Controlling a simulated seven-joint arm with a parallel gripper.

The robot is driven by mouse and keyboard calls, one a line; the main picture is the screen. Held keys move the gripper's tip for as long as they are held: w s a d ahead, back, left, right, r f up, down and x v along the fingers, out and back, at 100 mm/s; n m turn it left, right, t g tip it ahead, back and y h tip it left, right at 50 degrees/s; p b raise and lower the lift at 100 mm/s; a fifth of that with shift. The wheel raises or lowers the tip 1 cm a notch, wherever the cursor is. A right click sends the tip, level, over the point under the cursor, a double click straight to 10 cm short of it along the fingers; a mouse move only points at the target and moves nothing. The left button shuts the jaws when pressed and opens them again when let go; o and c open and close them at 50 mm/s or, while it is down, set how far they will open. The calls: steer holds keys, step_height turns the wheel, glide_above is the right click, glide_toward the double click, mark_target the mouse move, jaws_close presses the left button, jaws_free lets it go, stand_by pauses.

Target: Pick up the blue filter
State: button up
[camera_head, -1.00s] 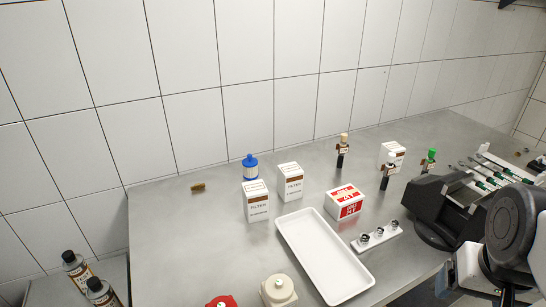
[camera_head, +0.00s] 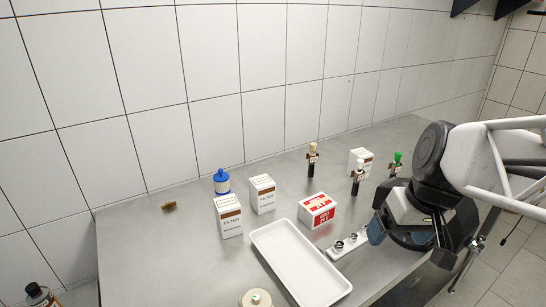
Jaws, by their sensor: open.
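The blue filter (camera_head: 222,178) stands upright at the back left of the steel table. My gripper (camera_head: 409,241) is at the right of the table, in front of a black device, far from the filter. Its dark jaws are apart, and nothing shows between them.
White FILTER boxes (camera_head: 228,218) (camera_head: 262,195) stand in front of and beside the filter. A red-and-white box (camera_head: 317,211), an empty-looking white tray (camera_head: 258,237) and small bottles (camera_head: 313,158) lie between it and my gripper. A brown piece (camera_head: 169,206) lies left; table around it is clear.

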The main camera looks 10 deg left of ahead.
steer(key=w+a+n+g+y, duration=0.25)
steer(key=w+a+n, duration=0.25)
steer(key=w+a, duration=0.6)
steer(key=n+g+y, duration=0.2)
steer(key=n+y, duration=0.4)
steer(key=n, duration=0.2)
glide_toward(222, 180)
steer(key=shift+t, duration=0.25)
steer(key=s+d+r, duration=0.1)
steer(key=d+r, duration=0.1)
steer(key=d, duration=0.1)
steer(key=s+d+r, duration=0.2)
steer(key=d, duration=0.1)
steer(key=s+d+r, duration=0.2)
steer(key=d, duration=0.1)
steer(key=shift+d+r, duration=0.1)
steer(key=shift+r, duration=0.25)
steer(key=w+a+f+n+y, duration=0.1)
steer(key=w+a+f+n, duration=0.1)
steer(key=a, duration=0.3)
steer(key=w+a+f+n+y, duration=0.1)
steer(key=w+a+f+n, duration=0.1)
steer(key=w+a+f, duration=0.2)
steer(key=a+f, duration=0.1)
steer(key=a, duration=0.1)
steer(key=shift+w+a, duration=0.25)
steer(key=shift+w, duration=0.05)
steer(key=shift+x, duration=1.35)
